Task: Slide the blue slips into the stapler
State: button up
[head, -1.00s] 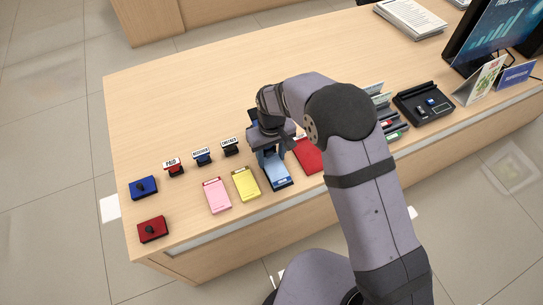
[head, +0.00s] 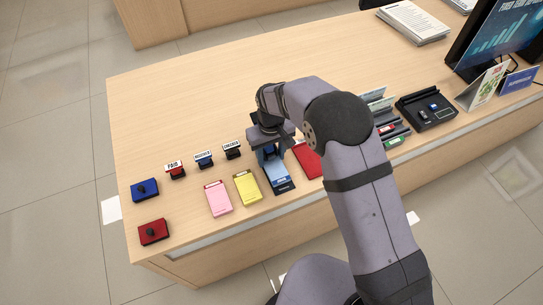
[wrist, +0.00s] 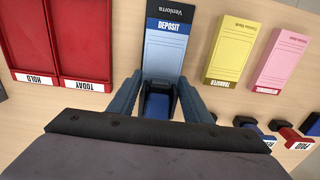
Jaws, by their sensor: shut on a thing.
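The blue slips (head: 278,172) lie at the counter's front edge, with a "DEPOSIT" band; they also show in the wrist view (wrist: 166,50). My gripper (head: 271,157) points down over their far end.
A yellow pad (head: 247,187) and a pink pad (head: 218,198) lie to the left. A red tray (head: 308,158) lies close on the right. Several label stamps, including PAID (head: 175,170), stand at the left. The counter behind is clear.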

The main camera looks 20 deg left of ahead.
dwell(0.3)
jog(key=o, duration=1.2)
jog(key=shift+c, duration=0.2)
jog(key=shift+r, duration=0.1)
jog(key=shift+r+p, duration=2.65)
jog(key=shift+r, duration=0.8)
jog(key=shift+w, duration=0.1)
